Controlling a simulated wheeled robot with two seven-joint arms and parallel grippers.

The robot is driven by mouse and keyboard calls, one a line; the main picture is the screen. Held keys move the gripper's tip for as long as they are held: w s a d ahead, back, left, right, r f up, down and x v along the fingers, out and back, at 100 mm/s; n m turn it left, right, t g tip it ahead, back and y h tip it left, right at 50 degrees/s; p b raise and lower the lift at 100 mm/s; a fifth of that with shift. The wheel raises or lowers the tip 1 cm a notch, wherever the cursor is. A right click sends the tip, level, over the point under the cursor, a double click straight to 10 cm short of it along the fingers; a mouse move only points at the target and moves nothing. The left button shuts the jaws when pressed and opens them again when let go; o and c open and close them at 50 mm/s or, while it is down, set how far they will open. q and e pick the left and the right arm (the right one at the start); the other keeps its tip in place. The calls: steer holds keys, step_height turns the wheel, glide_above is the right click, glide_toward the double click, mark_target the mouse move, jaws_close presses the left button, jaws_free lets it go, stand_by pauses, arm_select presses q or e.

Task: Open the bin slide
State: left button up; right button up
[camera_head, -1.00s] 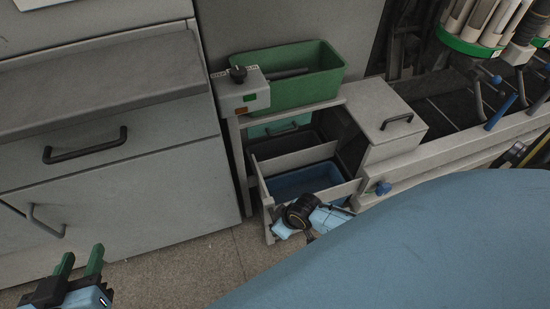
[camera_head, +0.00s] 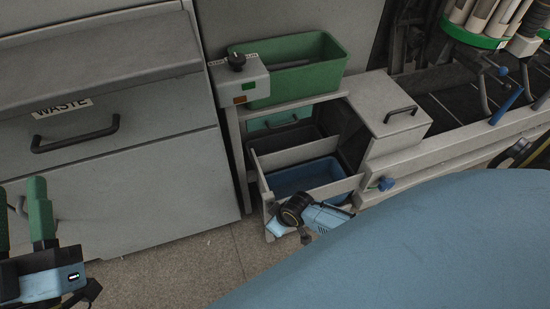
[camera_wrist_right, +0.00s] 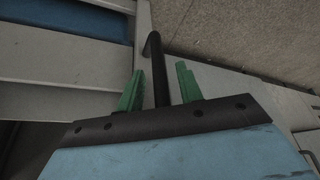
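The bin slide (camera_head: 335,189) is a grey pull-out frame under the green tray, standing partly out, with a blue bin (camera_head: 305,175) and a dark bin (camera_head: 278,141) in it. My right wrist is at its front in the head view, where the fingers are hidden. In the right wrist view my right gripper (camera_wrist_right: 160,70) is open, its green fingers either side of a black bar handle (camera_wrist_right: 153,48) with gaps visible. The slide's blue bin also shows there (camera_wrist_right: 75,22). My left gripper (camera_head: 18,208) is open and empty at the left edge, before the waste cabinet.
The waste drawer (camera_head: 150,110) is shut, with a black handle (camera_head: 75,140). A green tray (camera_head: 305,80) and a knob box (camera_head: 240,82) stand above the slide. A grey lidded box (camera_head: 385,100) stands to its right. The floor (camera_head: 190,262) in front is clear.

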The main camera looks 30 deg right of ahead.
steer(key=shift+c, duration=0.5)
jaws_close()
